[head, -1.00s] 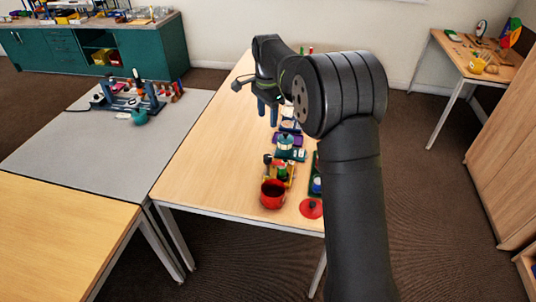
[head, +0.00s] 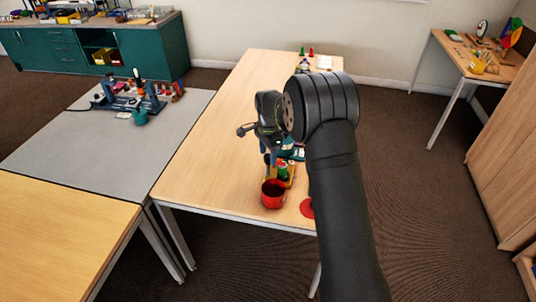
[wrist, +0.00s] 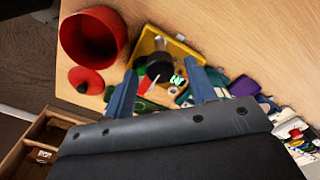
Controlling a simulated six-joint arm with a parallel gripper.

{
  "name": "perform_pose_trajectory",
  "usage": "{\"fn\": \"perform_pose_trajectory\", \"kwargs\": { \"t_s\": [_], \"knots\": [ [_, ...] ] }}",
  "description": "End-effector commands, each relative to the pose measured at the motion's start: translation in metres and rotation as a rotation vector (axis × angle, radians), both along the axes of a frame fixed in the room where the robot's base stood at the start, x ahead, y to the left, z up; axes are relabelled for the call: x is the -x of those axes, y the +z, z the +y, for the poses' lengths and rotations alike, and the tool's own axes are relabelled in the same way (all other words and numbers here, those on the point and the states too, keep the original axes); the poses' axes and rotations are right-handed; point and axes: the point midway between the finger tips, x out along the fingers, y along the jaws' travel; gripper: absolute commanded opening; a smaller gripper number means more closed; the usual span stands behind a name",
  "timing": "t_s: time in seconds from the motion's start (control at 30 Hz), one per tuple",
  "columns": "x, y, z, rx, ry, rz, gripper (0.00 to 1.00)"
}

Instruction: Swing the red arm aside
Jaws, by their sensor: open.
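My gripper (head: 268,150) is open and empty, pointing down over the near part of the wooden table. In the wrist view its two blue fingers (wrist: 163,85) stand apart, on either side of a yellow tray (wrist: 148,42). A black round piece (wrist: 160,66) shows between the fingers, with green and red bits close by. I cannot make out the red arm for sure; part of the tray is hidden by my gripper. In the head view the yellow tray (head: 290,181) holds a green piece (head: 283,170) just below my gripper.
A red pot (head: 273,195) stands beside the tray near the table's front edge, and a red lid (head: 306,208) lies to its right. More coloured pieces, including a purple one (wrist: 243,86), crowd the other side. The left of the table (head: 215,150) is clear.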

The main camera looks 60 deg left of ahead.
Motion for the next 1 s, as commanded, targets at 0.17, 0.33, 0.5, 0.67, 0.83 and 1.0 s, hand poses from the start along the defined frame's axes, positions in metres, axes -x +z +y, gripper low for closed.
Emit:
{"fn": "perform_pose_trajectory", "kwargs": {
  "t_s": [0.17,0.33,0.5,0.67,0.83,1.0],
  "knots": [
    [-0.0001,-0.0079,0.0001,-0.001,0.000,0.000,0.51],
    [-0.0001,-0.0082,0.0001,-0.001,0.000,0.000,0.51],
    [0.0000,-0.0080,0.0001,-0.001,0.000,0.000,0.30],
    [-0.0001,-0.0079,0.0000,-0.001,0.000,0.000,0.07],
    [0.0000,-0.0079,0.0000,0.000,0.010,0.000,0.07],
    [-0.0001,-0.0079,0.0000,0.000,0.059,0.000,0.07]
  ]
}}
